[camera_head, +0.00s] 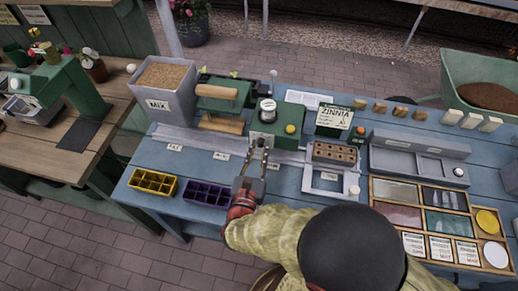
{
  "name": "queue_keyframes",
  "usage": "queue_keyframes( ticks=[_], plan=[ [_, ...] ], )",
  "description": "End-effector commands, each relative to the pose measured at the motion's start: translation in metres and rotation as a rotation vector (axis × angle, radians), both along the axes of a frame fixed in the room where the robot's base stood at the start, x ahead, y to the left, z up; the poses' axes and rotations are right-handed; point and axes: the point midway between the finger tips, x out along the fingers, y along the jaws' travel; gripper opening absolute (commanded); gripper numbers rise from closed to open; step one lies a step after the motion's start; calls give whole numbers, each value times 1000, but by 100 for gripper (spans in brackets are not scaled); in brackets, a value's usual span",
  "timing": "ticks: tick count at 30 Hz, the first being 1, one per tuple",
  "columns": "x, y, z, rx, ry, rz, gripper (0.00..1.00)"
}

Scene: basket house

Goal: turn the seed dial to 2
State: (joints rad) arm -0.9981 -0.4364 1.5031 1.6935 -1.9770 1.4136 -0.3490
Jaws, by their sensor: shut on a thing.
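A green seeder box (274,128) stands at the back middle of the blue table, with a pale round canister on top and a yellow knob at its right. My gripper (260,145) reaches up to the front face of this box. Its two fingers are shut on a small pale part there, which appears to be the seed dial (261,140). The fingers mostly cover the dial, and its numbers and pointer are too small to read.
A grey MIX bin (167,104) and a green press (220,104) stand left of the seeder. Yellow (152,184) and purple (206,194) trays lie at the front left. A brown cell tray (335,153) and a ZINNIA sign (334,118) stand close on the right.

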Motion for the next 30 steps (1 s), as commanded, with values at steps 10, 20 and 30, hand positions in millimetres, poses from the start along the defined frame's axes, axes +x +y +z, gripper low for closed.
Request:
queue_keyframes(
  ticks=[10,20,30],
  plan=[
    [0,0,0,0,0,-1,0],
    [0,0,-1,83,-12,-1,0],
    [0,-1,-2,343,-49,0,0]
  ],
)
